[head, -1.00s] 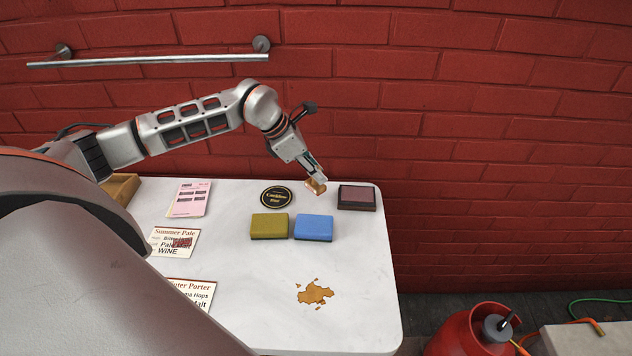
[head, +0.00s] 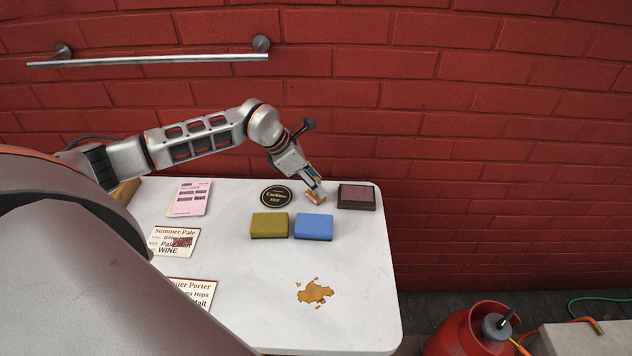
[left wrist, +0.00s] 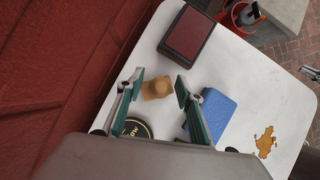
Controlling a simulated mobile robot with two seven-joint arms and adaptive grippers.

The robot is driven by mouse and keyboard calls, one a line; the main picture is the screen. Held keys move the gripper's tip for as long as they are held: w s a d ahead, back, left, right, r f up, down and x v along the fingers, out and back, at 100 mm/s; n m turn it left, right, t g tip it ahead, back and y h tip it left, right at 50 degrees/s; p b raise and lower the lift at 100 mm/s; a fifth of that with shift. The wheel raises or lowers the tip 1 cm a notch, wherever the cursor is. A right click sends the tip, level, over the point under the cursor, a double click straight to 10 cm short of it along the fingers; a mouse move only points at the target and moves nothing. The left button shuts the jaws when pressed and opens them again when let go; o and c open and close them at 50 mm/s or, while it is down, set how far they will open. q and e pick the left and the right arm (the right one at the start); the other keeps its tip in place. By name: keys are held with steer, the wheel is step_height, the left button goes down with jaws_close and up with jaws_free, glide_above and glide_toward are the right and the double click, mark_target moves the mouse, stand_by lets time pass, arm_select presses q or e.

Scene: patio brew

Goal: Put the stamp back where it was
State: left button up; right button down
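The stamp (head: 316,197), a small tan wooden block with a rounded knob, stands at the back of the white table, between the round black coaster and the dark ink pad (head: 357,196). My left gripper (head: 314,185) is right above it. In the left wrist view the stamp (left wrist: 157,88) lies between the two spread fingers of my left gripper (left wrist: 160,80), with gaps visible beside it. The Summer Pale card (head: 173,242) carries a red stamp mark. A small grey part at the right edge of the left wrist view may be my right gripper (left wrist: 311,73).
The round black coaster (head: 276,196), an olive sponge (head: 269,225) and a blue sponge (head: 314,227) are close by. A pink sheet (head: 188,198) and another card lie left. A brown spill (head: 315,292) is in front. A red brick wall (head: 480,130) stands behind.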

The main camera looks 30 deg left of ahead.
arm_select(q)
steer(key=v, duration=1.2)
stand_by(0.4)
steer(key=shift+s, duration=0.1)
